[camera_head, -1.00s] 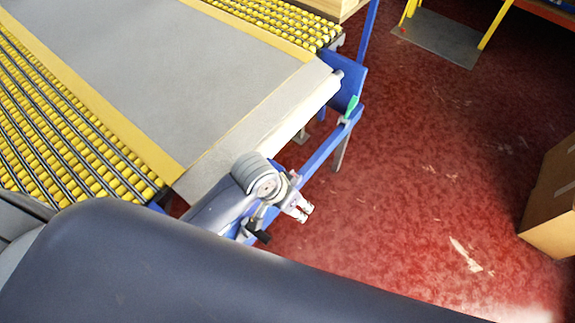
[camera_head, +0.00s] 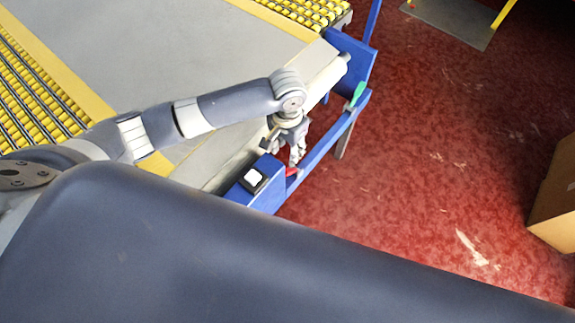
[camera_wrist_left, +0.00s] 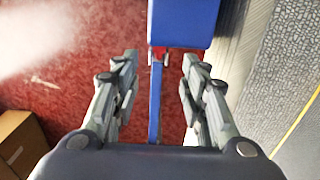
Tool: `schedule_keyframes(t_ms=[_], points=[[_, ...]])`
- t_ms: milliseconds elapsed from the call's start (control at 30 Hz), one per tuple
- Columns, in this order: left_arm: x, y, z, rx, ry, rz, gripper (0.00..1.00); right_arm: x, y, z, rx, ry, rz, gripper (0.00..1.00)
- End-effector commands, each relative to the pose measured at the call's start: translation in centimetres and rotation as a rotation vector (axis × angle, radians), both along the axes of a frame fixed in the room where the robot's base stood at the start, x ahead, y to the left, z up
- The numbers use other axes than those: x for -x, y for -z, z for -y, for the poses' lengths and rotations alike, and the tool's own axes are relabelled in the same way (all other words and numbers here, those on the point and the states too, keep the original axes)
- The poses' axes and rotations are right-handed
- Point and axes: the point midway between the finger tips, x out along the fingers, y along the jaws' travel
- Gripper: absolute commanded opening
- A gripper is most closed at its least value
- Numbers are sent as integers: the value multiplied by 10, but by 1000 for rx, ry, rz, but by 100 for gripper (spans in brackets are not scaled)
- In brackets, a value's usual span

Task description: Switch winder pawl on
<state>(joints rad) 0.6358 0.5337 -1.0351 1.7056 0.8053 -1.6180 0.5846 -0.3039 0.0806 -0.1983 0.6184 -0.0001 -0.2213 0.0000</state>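A small red lever-like part (camera_head: 291,171) sits on the blue frame beside a blue box; I cannot tell for sure if it is the winder pawl. A green handle (camera_head: 357,95) stands farther along the same frame. My left gripper (camera_head: 297,158) is over the frame, close to the red part, and partly hides it. In the left wrist view the gripper's fingers (camera_wrist_left: 160,62) are apart and empty, one on each side of the blue beam (camera_wrist_left: 155,105). A small red and metal part (camera_wrist_left: 159,55) shows between the fingertips, below the blue box (camera_wrist_left: 183,22). My right gripper is not in view.
A black and white rocker switch (camera_head: 253,179) is on the blue box near my left gripper. A cardboard box (camera_head: 556,205) stands on the red floor at the right, which is mostly clear.

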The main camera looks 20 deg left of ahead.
Motion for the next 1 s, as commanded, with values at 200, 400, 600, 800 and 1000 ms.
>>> schedule_keyframes(t_ms=[200,400,600,800,1000], points=[[1,49,0,-2,0,-2,40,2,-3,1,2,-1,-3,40],[1,88,0,0,0,-1,40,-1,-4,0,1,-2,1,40],[0,112,1,1,0,1,40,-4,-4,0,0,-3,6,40],[0,120,0,1,2,2,40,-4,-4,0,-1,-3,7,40],[0,120,1,1,2,2,40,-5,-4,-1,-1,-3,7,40]])
